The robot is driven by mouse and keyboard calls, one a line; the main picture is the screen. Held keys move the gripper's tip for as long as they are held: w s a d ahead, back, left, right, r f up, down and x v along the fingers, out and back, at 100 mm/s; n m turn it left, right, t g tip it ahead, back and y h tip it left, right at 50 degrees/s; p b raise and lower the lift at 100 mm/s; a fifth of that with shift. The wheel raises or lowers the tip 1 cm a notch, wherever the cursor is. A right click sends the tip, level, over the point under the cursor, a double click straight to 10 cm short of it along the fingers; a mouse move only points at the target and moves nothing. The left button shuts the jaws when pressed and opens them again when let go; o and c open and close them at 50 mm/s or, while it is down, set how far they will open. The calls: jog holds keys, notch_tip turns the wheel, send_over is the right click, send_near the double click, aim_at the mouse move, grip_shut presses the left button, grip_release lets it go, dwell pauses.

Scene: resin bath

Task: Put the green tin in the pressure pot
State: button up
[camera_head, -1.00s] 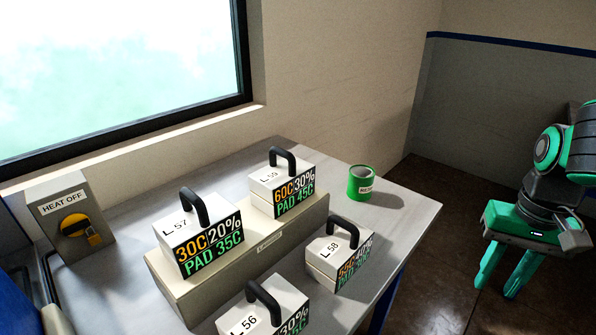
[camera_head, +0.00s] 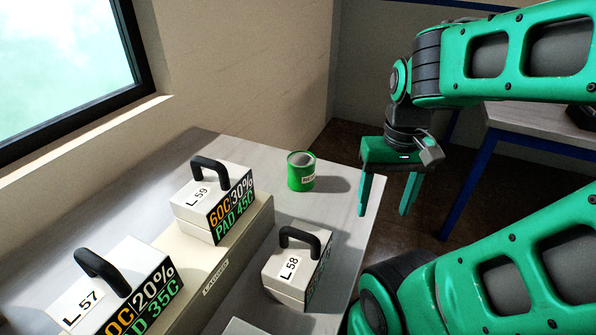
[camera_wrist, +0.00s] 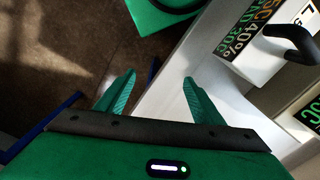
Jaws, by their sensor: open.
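The green tin (camera_head: 301,171) stands upright near the far right part of the grey table, with a white label on its side. It looks open at the top. The tin does not show in the wrist view. I see no pressure pot in these frames.
Lidded boxes with black handles, L-59 (camera_head: 213,199), L-58 (camera_head: 298,265) and L-57 (camera_head: 117,295), stand on the table (camera_head: 345,215). L-59 and L-57 sit on a beige base (camera_head: 215,280). Another table (camera_head: 530,125) stands at the right. Bare tabletop surrounds the tin.

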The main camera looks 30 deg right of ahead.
jog(key=o, duration=0.4)
jog(key=w+r+n, duration=0.1)
jog(key=w+n, duration=0.1)
jog(key=w, duration=0.2)
jog(key=w+r+n, duration=0.1)
jog(key=w+n, duration=0.1)
jog(key=w, duration=0.2)
jog(key=w+r+n, duration=0.1)
jog(key=w+n, duration=0.1)
jog(key=w, duration=0.2)
jog(key=shift+w+a+r+n+h, duration=0.1)
jog(key=shift+w+r+n+h, duration=0.1)
jog(key=shift+n+h, duration=0.1)
jog(key=n, duration=0.7)
send_near(301, 171)
jog(key=w+d+f, duration=0.2)
jog(key=shift+w+d+f, duration=0.3)
jog(key=shift+d, duration=0.05)
jog(key=shift+w+f, duration=0.15)
jog(key=shift+f, duration=0.1)
jog(key=shift+w+a+f, duration=0.1)
jog(key=shift+f, duration=5.05)
jog(key=shift+r, duration=0.1)
jog(key=c, duration=1.6)
